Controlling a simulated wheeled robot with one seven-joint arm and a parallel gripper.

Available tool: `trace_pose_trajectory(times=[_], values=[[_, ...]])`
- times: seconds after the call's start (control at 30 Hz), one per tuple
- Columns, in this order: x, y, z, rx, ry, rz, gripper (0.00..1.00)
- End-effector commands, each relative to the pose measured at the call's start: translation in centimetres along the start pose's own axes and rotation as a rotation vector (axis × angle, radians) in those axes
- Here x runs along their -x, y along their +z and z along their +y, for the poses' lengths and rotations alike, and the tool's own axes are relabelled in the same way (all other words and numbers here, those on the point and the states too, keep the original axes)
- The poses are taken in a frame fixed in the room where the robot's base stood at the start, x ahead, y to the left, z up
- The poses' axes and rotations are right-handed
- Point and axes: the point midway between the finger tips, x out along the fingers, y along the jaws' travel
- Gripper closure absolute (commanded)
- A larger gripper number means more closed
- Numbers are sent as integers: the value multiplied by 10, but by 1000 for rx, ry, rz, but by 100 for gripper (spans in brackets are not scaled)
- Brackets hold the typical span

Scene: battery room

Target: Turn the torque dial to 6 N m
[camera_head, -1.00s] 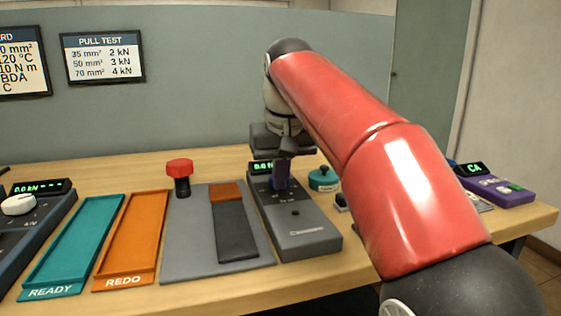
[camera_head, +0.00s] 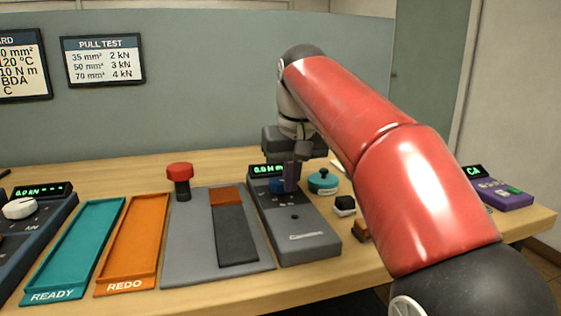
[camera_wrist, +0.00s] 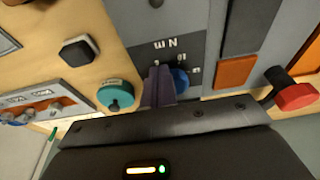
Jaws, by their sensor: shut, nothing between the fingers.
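The torque tester (camera_head: 308,243) is a grey box with a green-lit display (camera_head: 267,169) that seems to read 0.0 N m. Its blue torque dial (camera_head: 277,186) sits below the display, partly hidden by my gripper (camera_head: 290,188). The wrist view shows part of the blue dial (camera_wrist: 180,79) right beside my gripper (camera_wrist: 158,74), whose purple fingers are shut with nothing between them. The fingers are over the dial's edge; I cannot tell whether they touch it. The dial's pointer is hidden and most scale marks are unreadable.
A teal round pot (camera_head: 323,182) and a black-and-white block (camera_head: 344,206) stand right of the tester. A grey plate (camera_head: 190,250) with a red knob (camera_head: 180,171) lies left, beside the orange REDO tray (camera_head: 128,284). A purple device (camera_head: 503,195) stands far right.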

Motion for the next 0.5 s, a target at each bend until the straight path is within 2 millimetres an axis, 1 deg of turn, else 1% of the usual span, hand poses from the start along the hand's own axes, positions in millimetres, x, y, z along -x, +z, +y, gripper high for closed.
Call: trace_pose_trajectory(times=[0.23,0.5], values=[[0,-1,0,0,0,6,100],[2,6,3,0,0,5,100]])
